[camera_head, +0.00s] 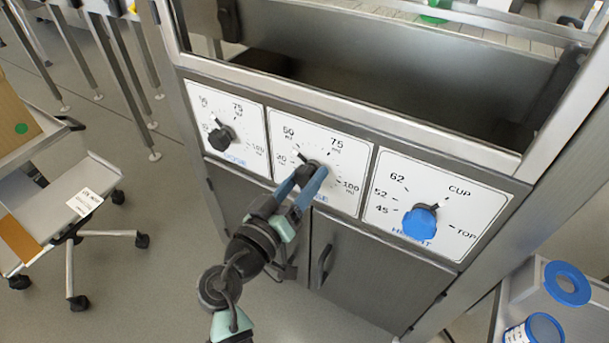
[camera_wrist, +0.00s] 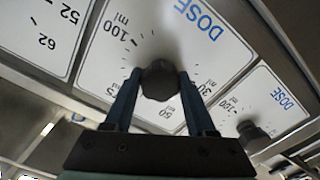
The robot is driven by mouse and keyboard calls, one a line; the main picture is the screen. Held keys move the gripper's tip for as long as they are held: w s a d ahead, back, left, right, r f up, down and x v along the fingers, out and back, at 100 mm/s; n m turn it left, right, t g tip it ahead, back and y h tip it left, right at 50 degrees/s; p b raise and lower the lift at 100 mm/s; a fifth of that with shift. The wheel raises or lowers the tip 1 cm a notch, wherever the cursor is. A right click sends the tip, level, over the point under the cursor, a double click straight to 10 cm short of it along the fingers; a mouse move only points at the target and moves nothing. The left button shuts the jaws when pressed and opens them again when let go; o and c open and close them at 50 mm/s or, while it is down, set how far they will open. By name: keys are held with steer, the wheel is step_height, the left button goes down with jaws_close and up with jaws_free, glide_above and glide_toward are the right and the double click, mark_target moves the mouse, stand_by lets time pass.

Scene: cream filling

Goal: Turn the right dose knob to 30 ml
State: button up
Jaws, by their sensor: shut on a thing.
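The right dose knob (camera_head: 314,171) is black and sits on the middle white panel (camera_head: 337,128), marked 30, 50, 75 and 100 ml. My gripper (camera_head: 311,177) is shut on this knob, one finger on each side. In the wrist view the knob (camera_wrist: 160,80) sits between both fingers, with the 30 label beside the right finger. My fingers hide part of the knob and of the DOSE label.
The left dose knob (camera_head: 220,138) is on the panel to the left. A blue HEIGHT knob (camera_head: 420,222) is on the panel to the right. Cabinet doors (camera_head: 365,275) with handles lie below. A wheeled cart (camera_head: 75,205) stands at left; a side table with blue-topped items (camera_head: 567,284) is at right.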

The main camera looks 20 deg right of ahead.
steer(key=n+p, duration=0.2)
steer(key=n, duration=0.2)
steer(key=shift+r+n, duration=0.1)
steer(key=shift+n, duration=0.2)
steer(key=n+p, duration=0.1)
steer(key=n, duration=0.3)
steer(key=shift+p, duration=0.4)
steer(key=o, duration=1.4)
steer(key=shift+c, duration=0.2)
steer(key=p+v, duration=0.2)
steer(key=v, duration=1.1)
